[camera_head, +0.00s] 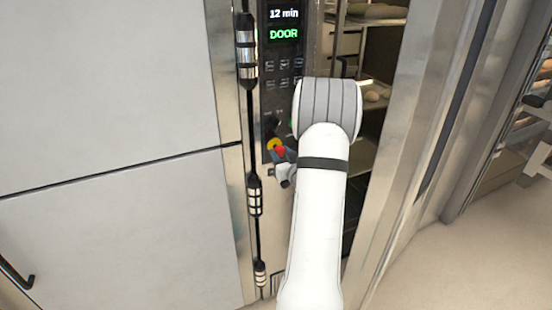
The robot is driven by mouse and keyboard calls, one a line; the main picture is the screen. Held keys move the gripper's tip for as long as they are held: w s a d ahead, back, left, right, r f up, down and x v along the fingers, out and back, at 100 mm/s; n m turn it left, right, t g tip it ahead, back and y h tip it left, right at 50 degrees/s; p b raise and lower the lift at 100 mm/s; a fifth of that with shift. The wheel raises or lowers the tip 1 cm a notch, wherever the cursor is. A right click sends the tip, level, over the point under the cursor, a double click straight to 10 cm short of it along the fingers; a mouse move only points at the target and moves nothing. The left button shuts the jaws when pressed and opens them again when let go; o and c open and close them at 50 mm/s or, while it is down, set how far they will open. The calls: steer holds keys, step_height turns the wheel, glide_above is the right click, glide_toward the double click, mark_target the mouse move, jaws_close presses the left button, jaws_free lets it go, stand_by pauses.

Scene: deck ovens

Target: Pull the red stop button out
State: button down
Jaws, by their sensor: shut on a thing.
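The red stop button (281,152) sits in front of a yellow ring (274,144) low on the dark control panel (284,57). My gripper (279,155) is at the button, and its jaws are shut on it. My white arm comes up from the bottom of the picture and hides part of the panel to the right. The jaws are small in view and partly cover the button. I cannot tell from this view whether the button stands in or out.
To the right, the oven opening shows racks with bread (375,94). A metal door edge (408,150) stands right of my arm. Black hinges (247,50) run down the left. Floor (480,260) is clear at lower right.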

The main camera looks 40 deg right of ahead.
steer(key=shift+f, duration=0.15)
steer(key=c, duration=1.1)
jaws_free()
steer(key=shift+s+a, duration=0.15)
steer(key=shift+s, duration=0.05)
steer(key=shift+o, duration=0.9)
steer(key=shift+w, duration=0.1)
steer(key=b+v, duration=0.2)
steer(key=v, duration=0.6)
steer(key=shift+w, duration=0.1)
